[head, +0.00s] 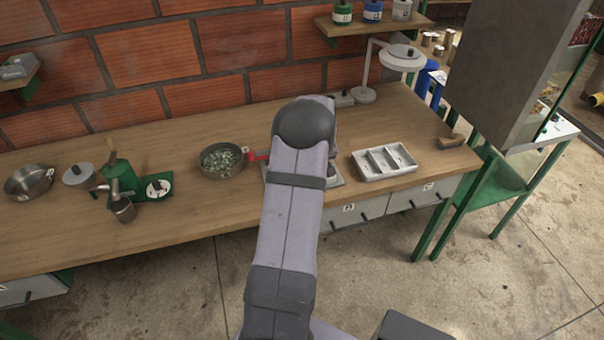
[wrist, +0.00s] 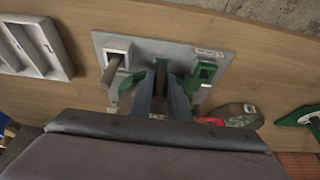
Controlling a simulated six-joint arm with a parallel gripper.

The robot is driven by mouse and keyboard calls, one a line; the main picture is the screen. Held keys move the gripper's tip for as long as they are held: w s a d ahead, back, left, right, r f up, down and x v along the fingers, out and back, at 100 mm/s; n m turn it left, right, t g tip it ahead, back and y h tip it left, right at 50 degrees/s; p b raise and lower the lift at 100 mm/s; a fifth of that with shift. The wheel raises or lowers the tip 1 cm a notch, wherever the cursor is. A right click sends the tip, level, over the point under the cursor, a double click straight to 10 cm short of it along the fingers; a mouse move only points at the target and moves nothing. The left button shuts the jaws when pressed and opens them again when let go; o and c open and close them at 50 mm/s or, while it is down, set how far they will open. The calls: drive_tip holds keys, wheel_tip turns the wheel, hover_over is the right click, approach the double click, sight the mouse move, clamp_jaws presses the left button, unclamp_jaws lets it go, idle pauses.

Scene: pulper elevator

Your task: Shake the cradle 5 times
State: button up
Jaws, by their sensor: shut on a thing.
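The cradle device stands on a grey base plate (wrist: 140,45) with a small label. In the wrist view it shows green parts (wrist: 207,71) on the right and a grey post (wrist: 112,68) on the left. My gripper (wrist: 162,75) is over the middle of the plate, with its fingers close together on a part of the cradle between the green pieces. The held part is mostly hidden by the fingers. In the head view my arm covers most of the cradle; only an edge of the base plate (head: 336,177) shows.
A pan of greenish pieces (head: 221,159) stands left of the cradle, with a red part (head: 258,157) beside it. A white compartment tray (head: 385,163) lies to the right. A green grinder (head: 118,175) and a steel bowl (head: 29,181) stand farther left. A lamp (head: 402,58) stands behind.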

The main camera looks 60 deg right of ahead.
drive_tip(key=shift+s+d, duration=0.45)
drive_tip(key=shift+d, duration=0.05)
drive_tip(key=shift+w+a, duration=1.05)
drive_tip(key=shift+a, duration=0.05)
drive_tip(key=shift+s+d+b, duration=0.65)
drive_tip(key=shift+s+d, duration=0.4)
drive_tip(key=shift+d, duration=0.05)
drive_tip(key=shift+w+a, duration=1.05)
drive_tip(key=shift+s+d+b, duration=0.45)
drive_tip(key=shift+s+d, duration=0.6)
drive_tip(key=shift+w+a, duration=1.05)
drive_tip(key=shift+s+d+b, duration=0.4)
drive_tip(key=shift+s+d, duration=0.65)
drive_tip(key=shift+w+a, duration=0.1)
drive_tip(key=shift+w, duration=0.05)
